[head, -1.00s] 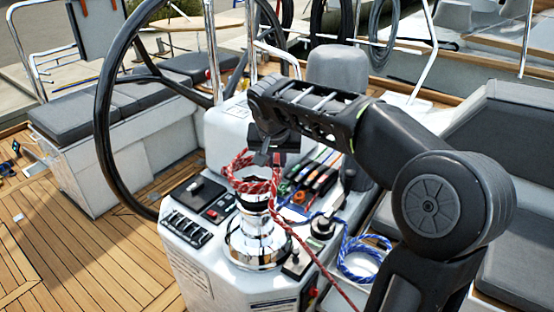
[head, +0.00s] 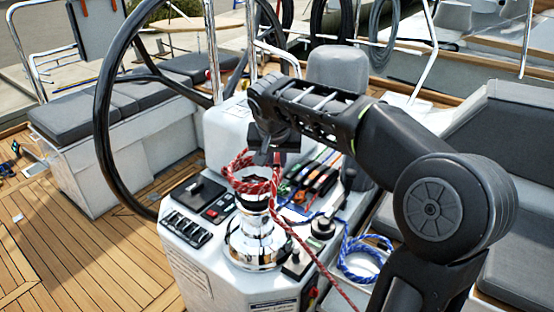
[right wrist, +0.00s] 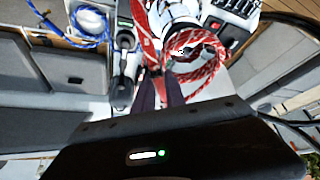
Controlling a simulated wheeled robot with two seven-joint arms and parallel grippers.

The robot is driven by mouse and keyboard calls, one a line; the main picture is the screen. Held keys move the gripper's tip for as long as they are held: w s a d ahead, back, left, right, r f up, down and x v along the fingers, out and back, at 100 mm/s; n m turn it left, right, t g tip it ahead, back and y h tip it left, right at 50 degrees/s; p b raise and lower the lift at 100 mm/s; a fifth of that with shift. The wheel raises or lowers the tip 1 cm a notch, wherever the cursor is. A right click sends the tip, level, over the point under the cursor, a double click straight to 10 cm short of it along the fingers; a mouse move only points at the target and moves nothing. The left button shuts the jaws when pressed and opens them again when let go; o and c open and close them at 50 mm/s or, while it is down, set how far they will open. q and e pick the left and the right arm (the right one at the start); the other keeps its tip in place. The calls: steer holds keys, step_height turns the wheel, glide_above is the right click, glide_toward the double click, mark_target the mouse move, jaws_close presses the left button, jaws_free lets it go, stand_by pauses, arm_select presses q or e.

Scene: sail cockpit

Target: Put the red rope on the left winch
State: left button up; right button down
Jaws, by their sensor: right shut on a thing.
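The red rope (head: 262,186) is a red-and-white coil at the top of the chrome winch (head: 258,240) on the white console. Its tail runs down to the lower right. My right gripper (head: 264,158) points down at the coil's far side and is shut on the rope. In the right wrist view the fingers (right wrist: 164,88) meet at the red rope (right wrist: 208,72), with the coil beside them and part of the winch (right wrist: 172,10) behind. I cannot tell whether the coil sits around the drum or just above it. My left gripper is not in view.
A blue rope (head: 360,262) lies coiled right of the winch, near a black-topped second winch (head: 322,228). Coloured clutch levers (head: 312,178) are behind. The black steering wheel (head: 104,130) stands left of the console. Switches (head: 188,230) line the console's left side.

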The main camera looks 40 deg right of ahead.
steer(key=shift+f+b, duration=2.3)
steer(key=shift+f, duration=0.1)
step_height(320, 180, down, 6)
steer(key=b, duration=0.5)
step_height(320, 180, down, 8)
steer(key=b, duration=0.7)
steer(key=shift+b, duration=0.4)
steer(key=shift+f, duration=0.25)
